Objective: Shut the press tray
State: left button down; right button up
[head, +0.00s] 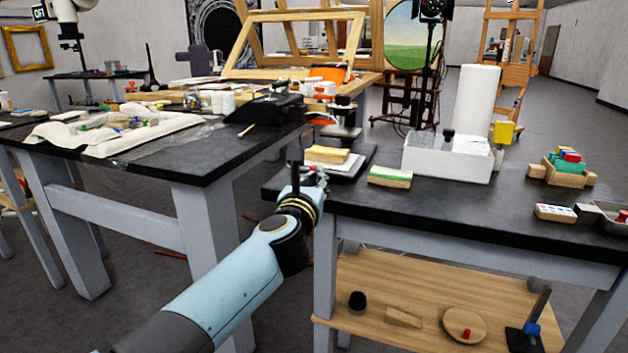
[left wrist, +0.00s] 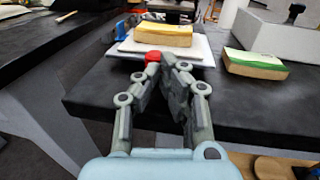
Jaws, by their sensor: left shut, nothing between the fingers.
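The press (head: 343,133), a small black device, stands at the left corner of the right-hand table. Its pale flat tray (head: 343,172) sticks out toward me with a yellow-topped block (head: 327,154) on it. In the left wrist view the tray (left wrist: 196,51) shows a red knob (left wrist: 152,58) at its front edge. My left gripper (head: 314,174) is shut and empty at the tray's front, fingertips (left wrist: 167,66) close beside the knob. Whether they touch it I cannot tell. My right gripper is not in view.
A green-topped block (head: 390,177) lies right of the tray. A white box (head: 440,160) and a paper roll (head: 476,98) stand behind it. A gap separates this table (head: 470,215) from the left table (head: 190,165). A wooden shelf (head: 420,290) is below.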

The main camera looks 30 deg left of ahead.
pick_arm(q)
jog(key=shift+w, duration=0.1)
jog(key=shift+d+x, duration=0.15)
jog(key=shift+x, duration=0.8)
jog(key=shift+d+x, duration=0.1)
jog(key=shift+x, duration=0.9)
jog(key=shift+d, duration=0.1)
